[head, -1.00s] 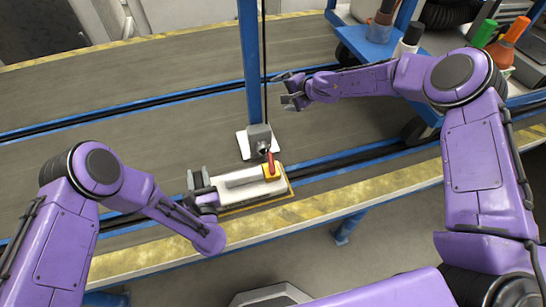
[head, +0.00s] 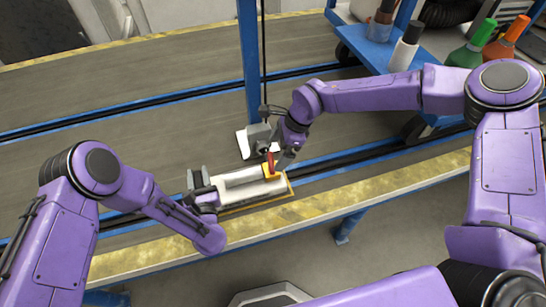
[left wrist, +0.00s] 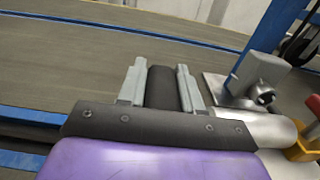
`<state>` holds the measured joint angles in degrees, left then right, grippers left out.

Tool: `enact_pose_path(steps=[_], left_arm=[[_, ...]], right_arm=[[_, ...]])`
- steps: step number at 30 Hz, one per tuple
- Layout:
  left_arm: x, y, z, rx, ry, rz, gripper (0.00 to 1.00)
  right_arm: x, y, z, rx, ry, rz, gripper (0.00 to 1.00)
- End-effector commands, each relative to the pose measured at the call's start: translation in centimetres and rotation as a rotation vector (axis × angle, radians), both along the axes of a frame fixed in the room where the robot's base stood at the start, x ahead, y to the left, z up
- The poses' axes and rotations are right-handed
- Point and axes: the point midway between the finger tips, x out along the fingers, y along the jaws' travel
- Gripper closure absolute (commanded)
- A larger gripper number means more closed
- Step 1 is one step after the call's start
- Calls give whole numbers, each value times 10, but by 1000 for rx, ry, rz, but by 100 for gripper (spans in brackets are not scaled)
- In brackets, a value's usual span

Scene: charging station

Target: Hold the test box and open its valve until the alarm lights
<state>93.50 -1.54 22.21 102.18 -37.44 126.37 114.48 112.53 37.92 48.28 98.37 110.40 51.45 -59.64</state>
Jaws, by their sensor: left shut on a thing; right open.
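The test box, with a pale silver cylindrical body (head: 248,187), lies on a yellow-edged plate at the belt's front edge. Its silver body also shows in the left wrist view (left wrist: 250,128). A red valve lever (head: 270,162) stands on the yellow block (head: 268,173) at its right end. My left gripper (head: 199,184) is shut on the box's left end; its fingers also show in the left wrist view (left wrist: 160,85). My right gripper (head: 284,157) is open, close beside the red lever on its right; contact cannot be told. No lit alarm is visible.
A grey fixture (head: 258,135) on a white plate stands at the foot of a blue post (head: 249,60), just behind the box. A blue cart with bottles (head: 405,48) stands at back right. The belt (head: 120,125) left of the post is clear.

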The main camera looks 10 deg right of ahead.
Motion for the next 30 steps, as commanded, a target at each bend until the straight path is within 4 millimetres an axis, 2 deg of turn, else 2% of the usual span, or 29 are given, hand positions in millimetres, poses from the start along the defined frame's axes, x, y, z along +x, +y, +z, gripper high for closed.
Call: enact_pose_path(steps=[3,6,16,17,18,21,30], left_arm=[[0,0,0,0,-1,1,100],[0,0,0,0,-1,1,100],[0,0,0,0,-1,1,100],[0,0,0,0,-1,1,100],[0,0,0,0,-1,1,100],[0,0,0,0,-1,1,100],[0,0,0,0,-1,1,100]], right_arm=[[0,9,-23,-2,2,1,0],[2,14,-35,-2,0,0,0],[2,17,-41,-1,-1,-2,0],[2,17,-41,-1,-1,-2,3],[2,17,-41,-1,-1,-2,16],[2,16,-41,-1,-1,-2,46],[2,16,-41,-2,-3,-26,46]])
